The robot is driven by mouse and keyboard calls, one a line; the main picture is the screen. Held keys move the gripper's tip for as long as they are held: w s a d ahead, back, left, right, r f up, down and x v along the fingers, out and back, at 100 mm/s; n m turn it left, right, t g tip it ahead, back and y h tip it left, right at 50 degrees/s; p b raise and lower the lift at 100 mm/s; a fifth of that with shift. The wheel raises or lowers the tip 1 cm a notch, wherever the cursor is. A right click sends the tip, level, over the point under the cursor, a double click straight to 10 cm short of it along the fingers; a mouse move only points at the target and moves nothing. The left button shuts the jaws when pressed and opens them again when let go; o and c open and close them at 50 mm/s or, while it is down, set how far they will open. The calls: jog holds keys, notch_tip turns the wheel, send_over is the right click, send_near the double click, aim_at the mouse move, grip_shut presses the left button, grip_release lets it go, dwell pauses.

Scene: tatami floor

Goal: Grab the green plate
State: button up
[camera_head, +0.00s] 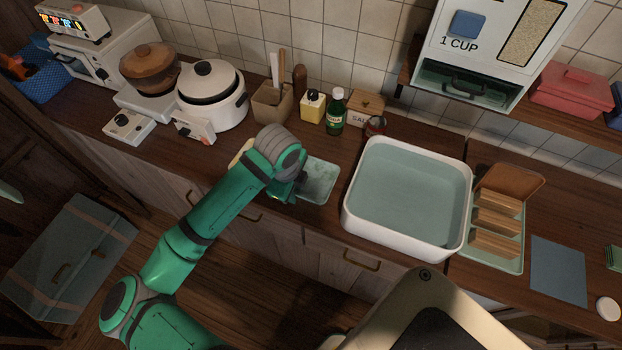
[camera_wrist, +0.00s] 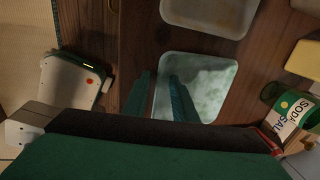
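The green plate (camera_head: 318,182) is a pale, mottled green, rounded rectangle lying on the wooden counter, left of the white basin. In the head view my gripper (camera_head: 292,192) is at its left part, and my forearm and wrist hide some of that side. In the wrist view the plate (camera_wrist: 210,88) lies beyond my two green fingers (camera_wrist: 157,80). The fingers are apart with nothing seen held between them. One finger shows just outside the plate's left edge and the other overlaps the plate. I cannot tell whether they touch it.
The white basin (camera_head: 354,212) stands close to the plate's right. A green bottle (camera_head: 335,116), a yellow bottle (camera_head: 312,108) and a utensil holder (camera_head: 271,104) stand behind. A pale tray-like piece (camera_wrist: 208,14) is near the plate in the wrist view. The counter's front edge is close.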

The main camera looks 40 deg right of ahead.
grip_shut()
